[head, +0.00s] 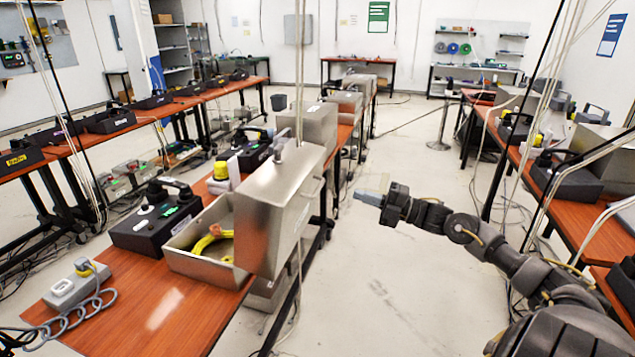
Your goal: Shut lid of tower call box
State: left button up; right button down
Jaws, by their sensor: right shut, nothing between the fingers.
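A metal call box (192,263) sits on the near end of the left wooden table. Its lid (287,214) stands open, swung up on the right side near the table edge. A yellow handset (211,238) lies inside the box. I cannot read a label that says it is the tower box. My right gripper (366,196) is shut and empty over the aisle, to the right of the lid and apart from it. My left gripper is not in view.
A black phone unit (156,220) stands left of the box, and a small grey device (77,285) with a coiled cord lies at the near left. More metal boxes (308,123) stand behind. Thin cables hang down around the table. The floor aisle (385,260) is clear.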

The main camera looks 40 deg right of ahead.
aim_at(306, 178)
jog(key=p+x, duration=0.5)
jog(key=x, duration=0.7)
jog(key=shift+w+a+r, duration=0.15)
jog(key=shift+w+r, duration=0.05)
jog(key=shift+w, duration=0.05)
jog(key=shift+w+a+f, duration=0.1)
jog(key=shift+w+a, duration=0.1)
jog(key=shift+w, duration=0.1)
